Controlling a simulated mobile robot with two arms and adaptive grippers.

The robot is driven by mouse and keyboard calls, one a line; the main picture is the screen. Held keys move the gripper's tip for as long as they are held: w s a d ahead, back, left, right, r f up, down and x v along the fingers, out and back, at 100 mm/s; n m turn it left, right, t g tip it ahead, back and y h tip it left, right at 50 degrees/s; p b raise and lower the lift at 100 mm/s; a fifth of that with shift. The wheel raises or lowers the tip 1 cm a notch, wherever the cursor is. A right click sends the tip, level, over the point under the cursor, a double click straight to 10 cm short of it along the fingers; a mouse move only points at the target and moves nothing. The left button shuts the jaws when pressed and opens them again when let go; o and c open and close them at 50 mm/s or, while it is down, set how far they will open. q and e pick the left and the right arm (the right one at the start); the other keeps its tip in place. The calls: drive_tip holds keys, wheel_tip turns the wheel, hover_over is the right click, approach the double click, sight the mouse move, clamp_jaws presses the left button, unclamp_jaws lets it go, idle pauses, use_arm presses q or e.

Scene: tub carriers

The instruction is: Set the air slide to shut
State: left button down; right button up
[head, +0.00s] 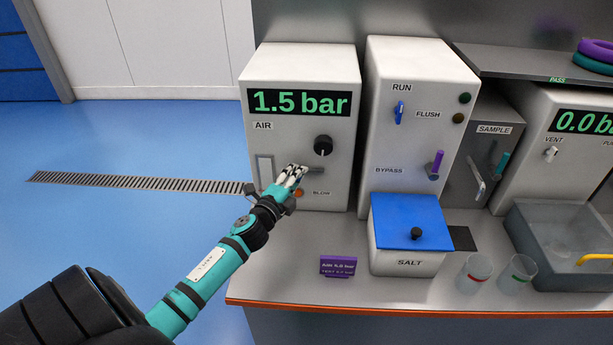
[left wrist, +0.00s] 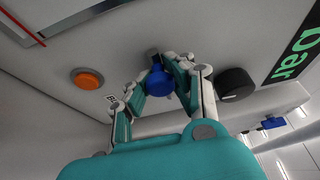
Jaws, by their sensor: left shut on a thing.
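The white air unit (head: 286,60) stands on the bench with a lit display reading 1.5 bar. My left gripper (head: 297,170) reaches its front, below the black round knob (head: 323,145) and above the orange button (head: 299,193). In the left wrist view its fingers are shut on a blue knob (left wrist: 159,83), which looks like the handle of the air slide. A short grey piece (head: 316,170), probably part of the slide's track, shows just right of the fingers. The fingers hide the rest, so I cannot read the slide's position. My right gripper is out of view.
A white cabinet (head: 417,60) with RUN, FLUSH and BYPASS controls stands close on the right. A blue-lidded SALT tub (head: 410,262), a purple sign (head: 338,266) and clear cups (head: 474,272) occupy the bench in front. The floor on the left is open.

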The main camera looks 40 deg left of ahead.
use_arm(q)
drive_tip(key=c, duration=1.6)
unclamp_jaws()
drive_tip(key=shift+s+f, duration=0.1)
drive_tip(key=shift+f, duration=0.15)
drive_tip(key=shift+c, duration=0.2)
drive_tip(key=o, duration=0.6)
drive_tip(key=shift+s+a+r, duration=0.2)
drive_tip(key=shift+s+a, duration=0.05)
drive_tip(key=shift+s, duration=0.05)
drive_tip(key=shift+c, duration=0.2)
drive_tip(key=shift+w, duration=0.15)
drive_tip(key=shift+d, duration=0.15)
drive_tip(key=s+d, duration=0.1)
drive_tip(key=s, duration=1.1)
drive_tip(key=shift+d, duration=0.35)
